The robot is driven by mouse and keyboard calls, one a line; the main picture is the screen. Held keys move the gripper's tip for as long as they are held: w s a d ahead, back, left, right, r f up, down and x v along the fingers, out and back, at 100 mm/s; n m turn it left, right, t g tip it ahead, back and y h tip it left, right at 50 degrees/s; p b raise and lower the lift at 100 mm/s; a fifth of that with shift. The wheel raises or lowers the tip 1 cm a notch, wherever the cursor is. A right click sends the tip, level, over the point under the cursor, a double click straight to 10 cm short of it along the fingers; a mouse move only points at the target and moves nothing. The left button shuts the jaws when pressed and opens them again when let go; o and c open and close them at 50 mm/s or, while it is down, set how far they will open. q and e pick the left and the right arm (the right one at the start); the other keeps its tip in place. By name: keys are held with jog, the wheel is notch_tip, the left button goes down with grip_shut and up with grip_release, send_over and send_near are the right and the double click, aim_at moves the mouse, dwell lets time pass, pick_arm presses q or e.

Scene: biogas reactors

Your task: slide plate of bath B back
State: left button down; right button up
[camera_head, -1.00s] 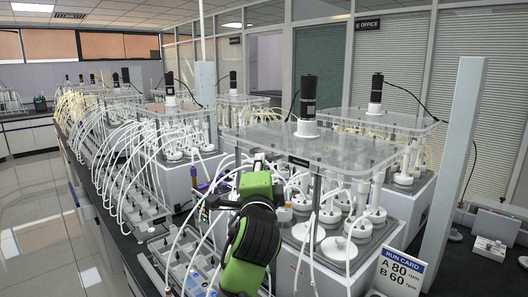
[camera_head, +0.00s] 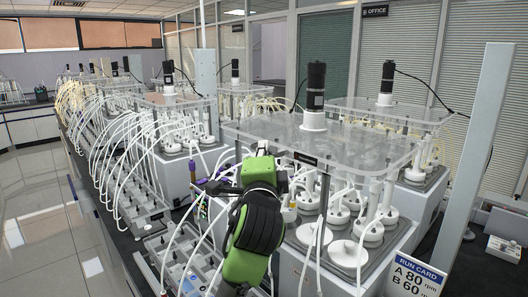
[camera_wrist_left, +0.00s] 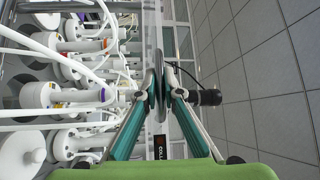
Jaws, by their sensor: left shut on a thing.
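The nearest bath (camera_head: 375,240) carries a clear plate (camera_head: 350,145) with a dark label on its front edge and a black stirrer motor (camera_head: 315,88) on top. I cannot read a letter on this bath. My left gripper (camera_wrist_left: 158,90) is at the plate's front edge, left of the label. In the left wrist view, its teal fingers close on the thin clear plate (camera_wrist_left: 151,25), seen edge-on. My right gripper is not in view.
White tubes arch from grey pump units (camera_head: 180,250) left of the bath. More baths with clear plates (camera_head: 395,112) stand behind. A pale upright post (camera_head: 475,170) and a run card (camera_head: 415,278) reading A 80, B 60 rpm are at the right.

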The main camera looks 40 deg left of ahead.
aim_at(290, 157)
pick_arm(q)
jog(key=w, duration=0.3)
jog(key=w+p, duration=0.1)
jog(key=w, duration=0.5)
jog(key=shift+w+d+r, duration=0.1)
jog(key=shift+w+d, duration=0.05)
jog(key=shift+d, duration=0.2)
jog(key=c, duration=2.4)
grip_release()
jog(key=shift+c, duration=0.2)
jog(key=shift+s+a, duration=0.1)
jog(key=shift+s, duration=0.1)
jog(key=v, duration=1.2)
jog(key=shift+a, duration=0.1)
